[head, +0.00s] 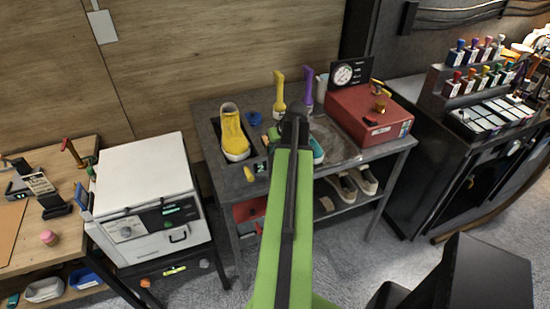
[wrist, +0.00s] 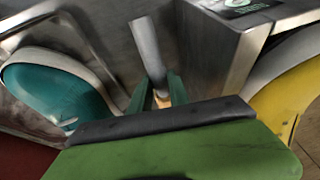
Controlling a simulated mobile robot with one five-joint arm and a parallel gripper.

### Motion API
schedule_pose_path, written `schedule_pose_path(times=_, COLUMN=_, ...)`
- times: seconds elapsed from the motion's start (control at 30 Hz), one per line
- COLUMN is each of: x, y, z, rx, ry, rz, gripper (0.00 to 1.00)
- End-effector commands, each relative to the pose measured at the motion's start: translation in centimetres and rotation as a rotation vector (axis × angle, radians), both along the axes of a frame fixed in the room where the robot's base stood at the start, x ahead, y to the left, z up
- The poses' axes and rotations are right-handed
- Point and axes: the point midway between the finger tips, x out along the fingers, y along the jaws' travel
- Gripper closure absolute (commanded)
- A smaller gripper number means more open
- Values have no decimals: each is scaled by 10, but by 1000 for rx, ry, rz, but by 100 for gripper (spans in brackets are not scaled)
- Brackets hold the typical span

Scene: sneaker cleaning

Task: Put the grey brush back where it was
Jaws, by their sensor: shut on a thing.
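My gripper (wrist: 160,90) is shut on the grey brush (wrist: 149,48). In the wrist view the brush's grey handle sticks up between the two green fingers, slightly tilted, with a small tan part low between them. In the head view my arm covers the fingertips and the brush, over the middle of the grey workbench (head: 345,152). A yellow brush (head: 279,93) and a purple brush (head: 307,88) stand upright at the back of the bench. Whether the grey brush touches the bench cannot be told.
A yellow sneaker (head: 233,131) stands at the bench's left; a teal shoe (head: 319,150) is partly hidden by my arm. A red box (head: 368,112) fills the right end. A small blue item (head: 254,118) lies near the back. A metal edge (wrist: 222,45) rises beside the brush.

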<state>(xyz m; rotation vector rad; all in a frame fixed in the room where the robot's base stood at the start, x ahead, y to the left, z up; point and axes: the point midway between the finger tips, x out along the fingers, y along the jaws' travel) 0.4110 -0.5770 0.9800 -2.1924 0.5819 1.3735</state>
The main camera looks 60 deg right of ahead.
Motion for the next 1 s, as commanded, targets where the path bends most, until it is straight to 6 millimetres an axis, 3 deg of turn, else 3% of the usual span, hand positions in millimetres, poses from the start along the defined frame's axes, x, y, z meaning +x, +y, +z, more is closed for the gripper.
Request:
schedule_pose_path(times=0.03, x=0, y=0, z=-18, rx=0, ry=0, rz=0, gripper=100)
schedule_pose_path(times=0.13, x=0, y=0, z=-33, rx=0, ry=0, rz=0, gripper=100)
schedule_pose_path(times=0.5, x=0, y=0, z=-33, rx=0, ry=-1, rz=1, gripper=100)
schedule_pose_path(times=0.53, x=0, y=0, z=-33, rx=0, ry=-1, rz=1, gripper=77)
schedule_pose_path(times=0.7, x=0, y=0, z=-32, rx=0, ry=0, rz=2, gripper=56)
schedule_pose_path(times=1.0, x=1, y=1, z=-31, rx=0, ry=0, rz=2, gripper=56)
